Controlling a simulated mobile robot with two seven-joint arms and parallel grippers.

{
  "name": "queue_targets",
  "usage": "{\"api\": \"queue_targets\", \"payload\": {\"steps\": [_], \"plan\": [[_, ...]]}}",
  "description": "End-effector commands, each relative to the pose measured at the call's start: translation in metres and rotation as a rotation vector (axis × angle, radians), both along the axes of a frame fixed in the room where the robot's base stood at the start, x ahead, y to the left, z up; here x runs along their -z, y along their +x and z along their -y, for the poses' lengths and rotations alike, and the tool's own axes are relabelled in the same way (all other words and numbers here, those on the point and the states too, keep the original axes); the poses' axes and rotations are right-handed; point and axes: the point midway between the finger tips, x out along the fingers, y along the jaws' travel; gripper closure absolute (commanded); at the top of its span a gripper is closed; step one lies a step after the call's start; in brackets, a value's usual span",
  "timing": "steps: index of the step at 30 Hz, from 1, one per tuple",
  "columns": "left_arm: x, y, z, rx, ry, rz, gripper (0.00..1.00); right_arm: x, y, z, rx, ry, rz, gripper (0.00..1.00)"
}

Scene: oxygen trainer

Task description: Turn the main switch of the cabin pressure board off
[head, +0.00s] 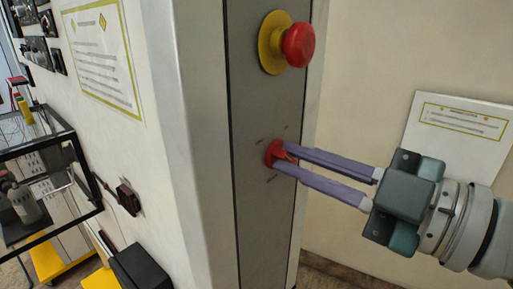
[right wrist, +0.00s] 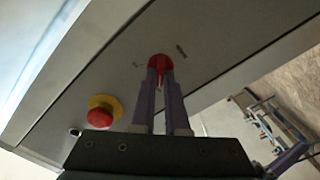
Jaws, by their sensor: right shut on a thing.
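The main switch (head: 273,151) is a small red rotary knob on the grey board (head: 255,110), below the emergency stop. My right gripper (head: 284,158) comes in from the right and its two purple fingers are shut on the switch. In the right wrist view the red switch (right wrist: 160,62) sits between the fingertips (right wrist: 160,74), with small dark marks on the panel around it. The marks are too small to read, and the fingers partly cover the knob. My left gripper is not in view.
A red mushroom button (head: 298,45) on a yellow ring sits above the switch; it also shows in the right wrist view (right wrist: 100,117). A paper notice (head: 460,130) is behind my right wrist.

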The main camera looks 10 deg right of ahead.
Motion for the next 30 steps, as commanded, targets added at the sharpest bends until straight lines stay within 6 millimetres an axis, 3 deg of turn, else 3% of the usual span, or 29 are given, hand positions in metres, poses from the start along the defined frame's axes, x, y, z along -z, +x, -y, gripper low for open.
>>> {"api": "queue_targets", "payload": {"steps": [5,6,14,23,30], "plan": [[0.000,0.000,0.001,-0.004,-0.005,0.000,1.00,-0.002,0.000,-0.001,-0.003,0.002,0.004,1.00],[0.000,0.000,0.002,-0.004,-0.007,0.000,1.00,-0.002,0.000,-0.001,-0.003,0.002,0.004,0.86],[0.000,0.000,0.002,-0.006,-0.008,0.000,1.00,-0.001,0.000,-0.001,-0.002,0.002,0.001,0.58],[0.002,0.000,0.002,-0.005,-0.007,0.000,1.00,0.001,-0.002,0.002,-0.001,0.001,-0.002,0.58],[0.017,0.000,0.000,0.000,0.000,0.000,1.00,0.005,-0.027,0.020,-0.001,0.000,-0.005,0.58]]}}
